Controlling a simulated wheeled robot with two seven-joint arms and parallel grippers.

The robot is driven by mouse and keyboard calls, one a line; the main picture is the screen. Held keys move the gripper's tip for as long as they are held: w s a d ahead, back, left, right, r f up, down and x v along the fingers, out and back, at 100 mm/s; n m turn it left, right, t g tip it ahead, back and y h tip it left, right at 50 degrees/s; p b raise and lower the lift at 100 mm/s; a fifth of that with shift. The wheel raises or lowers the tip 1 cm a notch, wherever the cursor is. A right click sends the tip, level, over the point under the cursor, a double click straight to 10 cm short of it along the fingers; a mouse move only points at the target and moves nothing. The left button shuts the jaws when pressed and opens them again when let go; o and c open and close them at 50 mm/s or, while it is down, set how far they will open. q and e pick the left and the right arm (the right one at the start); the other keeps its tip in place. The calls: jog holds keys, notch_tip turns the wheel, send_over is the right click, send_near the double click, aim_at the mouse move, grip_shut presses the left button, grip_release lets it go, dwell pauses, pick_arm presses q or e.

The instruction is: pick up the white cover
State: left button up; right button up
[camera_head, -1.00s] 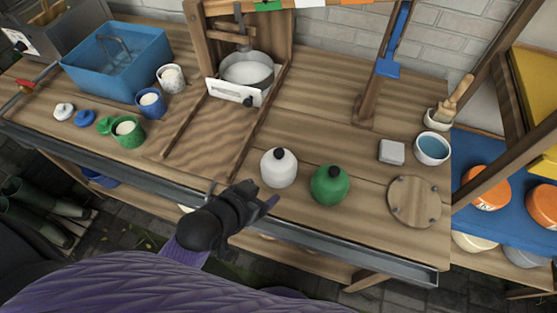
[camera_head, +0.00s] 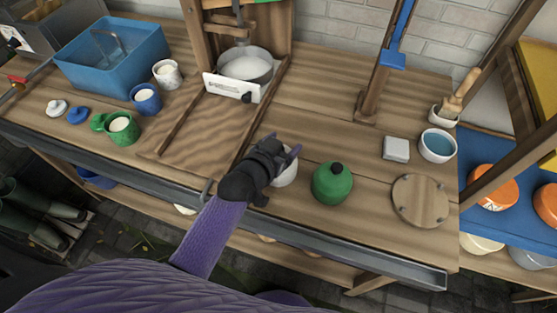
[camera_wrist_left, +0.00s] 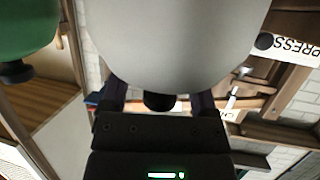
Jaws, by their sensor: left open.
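The white cover (camera_head: 287,176) is a rounded white body on the wooden bench, left of the green cover (camera_head: 332,184). My left gripper (camera_head: 282,152) is over it and hides most of it, including its top, in the head view. In the left wrist view, the white cover (camera_wrist_left: 175,40) fills the upper middle, with its black knob (camera_wrist_left: 159,101) between my two open fingers. The knob is not gripped. I cannot tell whether a finger touches it. My right gripper is not in view.
The green cover stands close on the right. A round wooden board (camera_head: 420,201), a grey block (camera_head: 396,148) and a bowl (camera_head: 437,146) are farther right. A pan (camera_head: 246,67) stands in the wooden frame behind. Cups (camera_head: 124,129) and a blue tub (camera_head: 113,57) are left.

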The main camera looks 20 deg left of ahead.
pick_arm(q)
grip_shut()
